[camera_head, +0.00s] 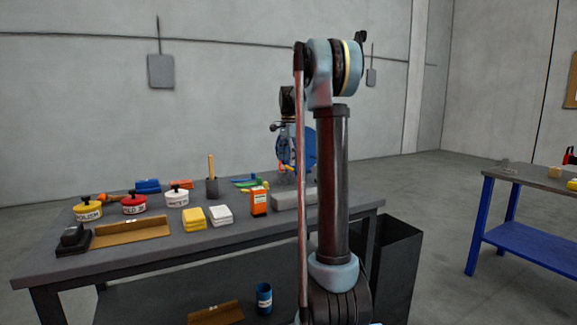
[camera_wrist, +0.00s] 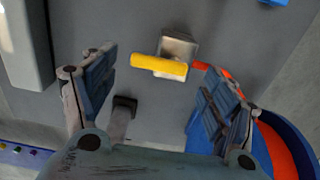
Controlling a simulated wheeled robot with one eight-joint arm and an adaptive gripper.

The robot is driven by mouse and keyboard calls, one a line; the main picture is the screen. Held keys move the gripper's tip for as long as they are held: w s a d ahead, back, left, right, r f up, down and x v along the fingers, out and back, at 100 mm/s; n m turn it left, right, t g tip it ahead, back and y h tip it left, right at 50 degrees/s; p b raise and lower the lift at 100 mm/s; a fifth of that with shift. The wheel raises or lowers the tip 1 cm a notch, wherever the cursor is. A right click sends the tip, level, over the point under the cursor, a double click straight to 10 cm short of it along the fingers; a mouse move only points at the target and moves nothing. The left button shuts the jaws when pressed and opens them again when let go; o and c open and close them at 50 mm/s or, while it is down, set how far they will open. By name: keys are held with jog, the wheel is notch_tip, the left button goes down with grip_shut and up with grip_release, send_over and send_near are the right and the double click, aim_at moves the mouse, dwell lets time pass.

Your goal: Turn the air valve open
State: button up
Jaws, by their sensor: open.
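The air valve is a small metal fitting (camera_wrist: 178,46) with a yellow handle (camera_wrist: 158,67), seen in the wrist view on the grey bench top. The handle lies crosswise in the picture, and a short red piece (camera_wrist: 203,66) shows at its right. My gripper (camera_wrist: 157,62) is open and empty. Its two blue-grey fingers stand left and right of the handle, with visible room at the left; contact at the right cannot be told. In the head view I cannot make out the valve clearly; my arm partly covers that end of the bench.
A blue round thing with an orange-red inside (camera_wrist: 280,140) is close beside my right finger. A grey block (camera_wrist: 27,45) lies left. The workbench (camera_head: 140,250) also bears tins, yellow and white pads (camera_head: 221,215) and an orange box (camera_head: 259,201). A blue-legged table (camera_head: 520,233) stands right.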

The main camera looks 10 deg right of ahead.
jog(key=shift+f, duration=1)
jog(key=c, duration=1.1)
jog(key=shift+o, duration=0.2)
